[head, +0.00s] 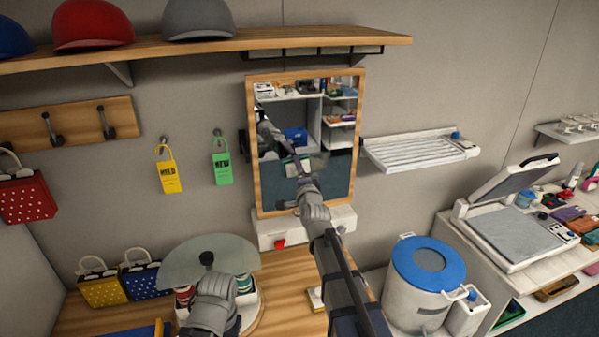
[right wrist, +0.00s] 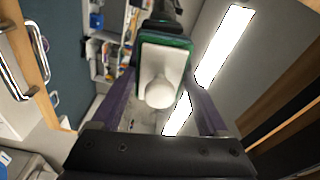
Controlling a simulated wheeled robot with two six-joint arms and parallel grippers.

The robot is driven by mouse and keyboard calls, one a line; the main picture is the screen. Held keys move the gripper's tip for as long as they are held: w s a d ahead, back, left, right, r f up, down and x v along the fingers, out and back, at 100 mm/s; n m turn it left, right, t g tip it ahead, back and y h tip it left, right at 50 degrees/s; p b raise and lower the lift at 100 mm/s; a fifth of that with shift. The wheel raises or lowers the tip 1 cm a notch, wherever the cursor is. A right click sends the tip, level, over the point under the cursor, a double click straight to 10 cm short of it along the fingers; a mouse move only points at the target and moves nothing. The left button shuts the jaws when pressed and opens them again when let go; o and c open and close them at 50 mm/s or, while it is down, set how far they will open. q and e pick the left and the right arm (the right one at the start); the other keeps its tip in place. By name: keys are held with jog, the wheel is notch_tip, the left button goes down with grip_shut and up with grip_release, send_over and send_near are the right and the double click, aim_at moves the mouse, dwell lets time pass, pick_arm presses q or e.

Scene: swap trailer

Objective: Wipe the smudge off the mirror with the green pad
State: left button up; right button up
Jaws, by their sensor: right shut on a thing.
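The wood-framed mirror (head: 252,140) hangs upright on the wall in the head view. A pale greyish smudge (head: 319,161) shows on its glass, just right of my right gripper's tip. My right gripper (head: 302,180) is in front of the glass, shut on the green pad (head: 291,169). In the right wrist view the pad (right wrist: 178,60) has a white back, a green rim and a white knob (right wrist: 160,92) between my purple fingers. I cannot tell if the pad touches the glass. My left arm is low at the left; its gripper (head: 207,261) is too unclear to judge.
A clear round disc (head: 180,262) is above a turntable by my left arm. A white unit (head: 270,232) sits under the mirror. A white slatted rack (head: 420,150) is to its right, a blue-lidded drum (head: 428,262) below. A shelf with caps (head: 340,38) is above. Tags hang left.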

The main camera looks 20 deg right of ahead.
jog(key=shift+s+f, duration=0.1)
jog(key=shift+s, duration=2.8)
jog(key=shift+s+d, duration=0.1)
jog(key=shift+s, duration=1.4)
notch_tip(320, 180, down, 13)
jog(key=b, duration=1.2)
jog(key=shift+b, duration=0.35)
jog(key=shift+r, duration=0.2)
